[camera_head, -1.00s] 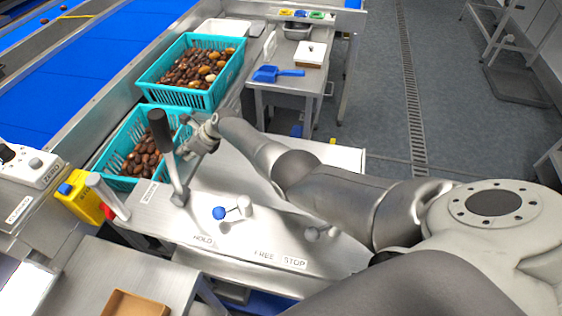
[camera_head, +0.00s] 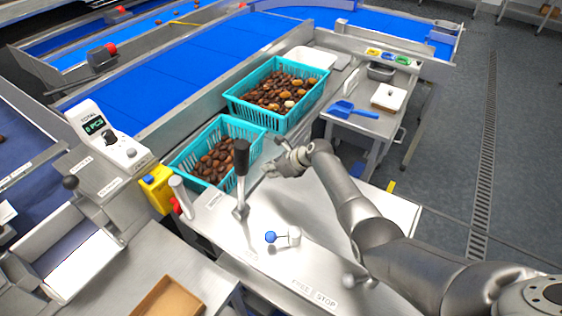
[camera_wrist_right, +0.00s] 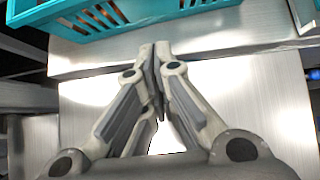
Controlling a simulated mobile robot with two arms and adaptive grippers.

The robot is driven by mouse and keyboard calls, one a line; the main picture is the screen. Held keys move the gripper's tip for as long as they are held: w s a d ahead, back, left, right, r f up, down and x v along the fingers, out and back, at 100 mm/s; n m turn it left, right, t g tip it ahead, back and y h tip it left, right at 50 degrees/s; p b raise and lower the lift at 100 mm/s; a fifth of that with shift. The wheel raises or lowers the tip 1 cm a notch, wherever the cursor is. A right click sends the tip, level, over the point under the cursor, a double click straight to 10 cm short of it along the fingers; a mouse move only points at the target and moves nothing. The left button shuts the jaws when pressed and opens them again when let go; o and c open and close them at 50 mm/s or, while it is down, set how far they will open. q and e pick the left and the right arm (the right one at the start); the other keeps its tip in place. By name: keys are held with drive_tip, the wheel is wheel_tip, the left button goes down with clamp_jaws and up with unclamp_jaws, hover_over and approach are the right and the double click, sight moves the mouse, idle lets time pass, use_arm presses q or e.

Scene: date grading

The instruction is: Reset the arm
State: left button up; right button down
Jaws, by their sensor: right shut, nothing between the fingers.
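My right gripper (camera_head: 271,168) is shut and empty in the head view, beside the near teal basket and to the right of the black-handled lever (camera_head: 241,170). In the right wrist view its fingers (camera_wrist_right: 153,62) meet over bare steel, apart from a teal basket (camera_wrist_right: 140,22) at the top. My right arm reaches in from the lower right. My left gripper is not in view.
The near teal basket (camera_head: 182,171) and the far teal basket (camera_head: 250,118) hold dates. A blue-knobbed small lever (camera_head: 270,237) stands on the steel panel. A blue scoop (camera_head: 355,110) lies on the side table. Blue conveyors (camera_head: 185,77) run behind.

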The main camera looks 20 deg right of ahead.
drive_tip(key=shift+p+v, duration=0.45)
drive_tip(key=shift+v, duration=2.1)
drive_tip(key=shift+d, duration=0.1)
